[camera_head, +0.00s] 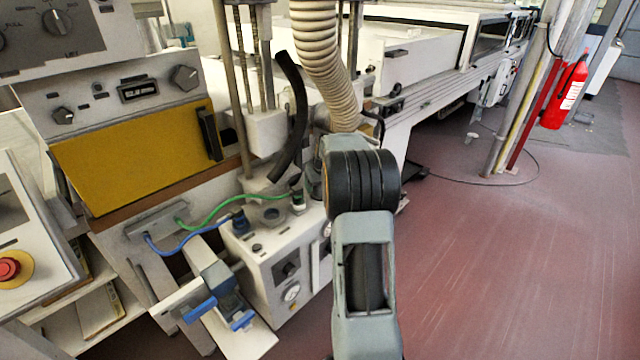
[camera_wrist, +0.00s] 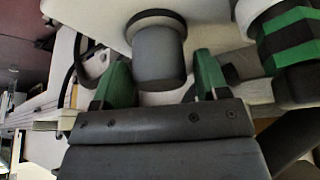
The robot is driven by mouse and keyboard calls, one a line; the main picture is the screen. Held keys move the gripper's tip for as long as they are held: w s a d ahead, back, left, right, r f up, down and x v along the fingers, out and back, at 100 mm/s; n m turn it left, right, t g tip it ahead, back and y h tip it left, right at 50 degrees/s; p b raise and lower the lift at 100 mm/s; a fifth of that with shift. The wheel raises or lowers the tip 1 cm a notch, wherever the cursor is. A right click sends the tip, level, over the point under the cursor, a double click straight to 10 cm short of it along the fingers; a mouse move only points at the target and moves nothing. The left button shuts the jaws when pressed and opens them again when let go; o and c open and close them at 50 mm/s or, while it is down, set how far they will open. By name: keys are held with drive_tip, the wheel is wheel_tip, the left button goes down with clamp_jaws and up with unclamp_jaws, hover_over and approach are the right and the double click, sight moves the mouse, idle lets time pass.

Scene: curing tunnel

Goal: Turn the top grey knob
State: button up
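A grey cylindrical knob (camera_wrist: 160,60) with a dark collar stands out from a white surface in the wrist view. My gripper (camera_wrist: 161,72) has two green fingers, one on each side of the knob. The fingers are apart, with a visible gap between each finger and the knob. In the head view my arm hides the gripper, and I cannot make out this knob there. The arm reaches toward the back right of a white control box (camera_head: 262,262).
A green and black fitting (camera_wrist: 290,45) sits close to the right finger. The control box carries a dark knob (camera_head: 288,270) and a gauge (camera_head: 291,292). A ribbed hose (camera_head: 318,45) and a black hose (camera_head: 292,120) hang nearby. Red floor (camera_head: 520,260) is free at right.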

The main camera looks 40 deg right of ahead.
drive_tip(key=c, duration=0.8)
drive_tip(key=shift+o, duration=0.2)
drive_tip(key=shift+m+h+p, duration=0.4)
drive_tip(key=shift+m+p, duration=0.05)
drive_tip(key=shift+m, duration=0.65)
drive_tip(key=o, duration=0.9)
drive_tip(key=v, duration=1.3)
drive_tip(key=shift+r+p, duration=0.4)
